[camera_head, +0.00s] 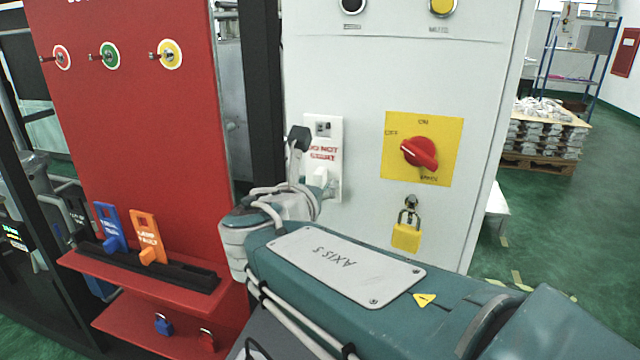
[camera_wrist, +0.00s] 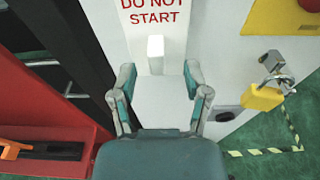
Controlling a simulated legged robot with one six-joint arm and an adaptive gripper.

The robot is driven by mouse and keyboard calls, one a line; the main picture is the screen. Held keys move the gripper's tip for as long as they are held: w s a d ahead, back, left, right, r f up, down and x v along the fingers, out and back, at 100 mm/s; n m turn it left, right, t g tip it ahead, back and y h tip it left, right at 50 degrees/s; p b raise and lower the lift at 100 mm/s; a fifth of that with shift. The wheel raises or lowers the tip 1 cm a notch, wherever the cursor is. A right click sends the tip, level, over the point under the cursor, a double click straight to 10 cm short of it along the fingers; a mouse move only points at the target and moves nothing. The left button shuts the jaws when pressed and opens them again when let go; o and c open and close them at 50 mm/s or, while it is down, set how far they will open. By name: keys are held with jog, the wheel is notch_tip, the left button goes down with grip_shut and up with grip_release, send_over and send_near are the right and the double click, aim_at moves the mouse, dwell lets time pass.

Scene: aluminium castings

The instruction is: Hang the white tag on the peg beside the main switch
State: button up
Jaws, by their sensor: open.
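The white tag (camera_head: 336,130) with red "DO NOT START" lettering is upright against the pale cabinet face, left of the main switch. A dark detail shows at its top; I cannot make out clearly how the peg sits there. The main switch (camera_head: 420,152) is a red knob on a yellow plate. My gripper (camera_wrist: 160,78) is open and empty in front of the tag's lower part. In the wrist view, the tag's white block (camera_wrist: 155,54) shows between and just beyond the fingertips, with a gap on each side. In the head view, my gripper partly hides the tag's lower left.
A yellow padlock (camera_head: 406,236) hangs below the switch. At left, a red board (camera_head: 140,130) has three keyed pegs and a shelf with a blue tag (camera_head: 109,229) and an orange tag (camera_head: 147,237). A dark post stands between board and cabinet.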

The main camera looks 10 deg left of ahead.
jog(key=shift+s, duration=0.1)
jog(key=s+a+r, duration=0.1)
jog(key=s+r, duration=0.1)
jog(key=s, duration=0.9)
jog(key=d+f+m+g+h, duration=0.1)
jog(key=d+f+m+g, duration=0.3)
jog(key=d+f+m, duration=0.5)
jog(key=d+f+m+g+h, duration=0.2)
jog(key=d+m+g, duration=0.2)
jog(key=d+m, duration=0.55)
jog(key=s+d+f+m+g+y, duration=0.2)
jog(key=s+d+f+m, duration=0.6)
jog(key=m, duration=0.8)
jog(key=shift+s+d+f+g+y, duration=0.15)
jog(key=shift+s+d+g+y, duration=0.15)
jog(key=shift+s+d+y, duration=0.6)
jog(key=shift+w+m+y, duration=0.2)
jog(key=shift+m+y, duration=0.05)
jog(key=shift+y, duration=0.05)
